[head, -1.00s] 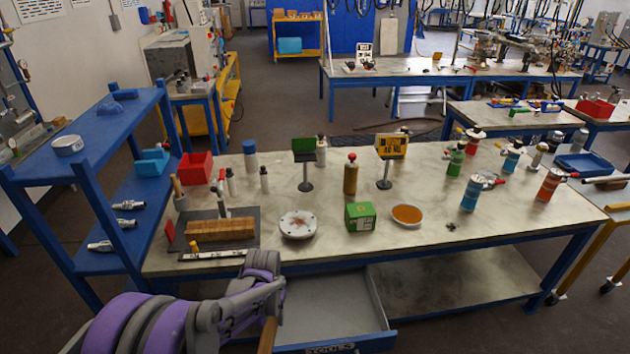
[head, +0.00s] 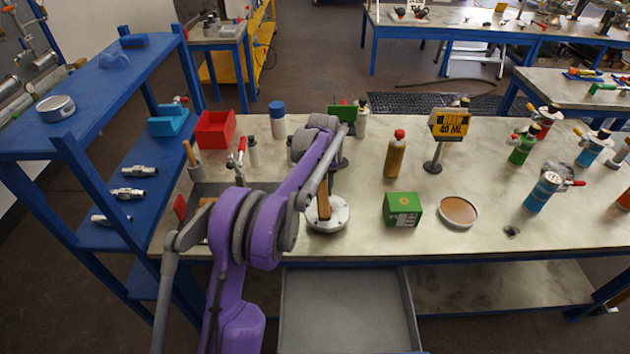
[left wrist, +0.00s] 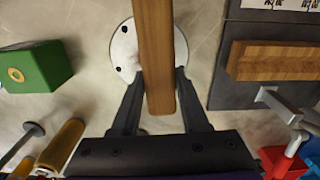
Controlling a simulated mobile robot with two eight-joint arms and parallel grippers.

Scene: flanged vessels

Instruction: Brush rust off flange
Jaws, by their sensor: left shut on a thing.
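My left gripper (head: 327,178) is shut on the wooden handle of a brush (head: 324,205), above the flange. The handle (left wrist: 155,45) runs between the two fingers in the left wrist view. The flange (head: 341,221) is a pale round disc with bolt holes, lying flat on the bench; part of it (left wrist: 122,45) shows beside the handle in the wrist view. The brush and arm cover much of its face, so I cannot see the rust there or tell whether bristles touch it. My right gripper is out of view.
A green box (head: 402,210) and a round dish (head: 458,211) stand right of the flange. A dark mat with a wooden block (left wrist: 275,60) lies left. A red bin (head: 215,130) and bottles stand behind. An open drawer (head: 345,310) juts out below the bench front.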

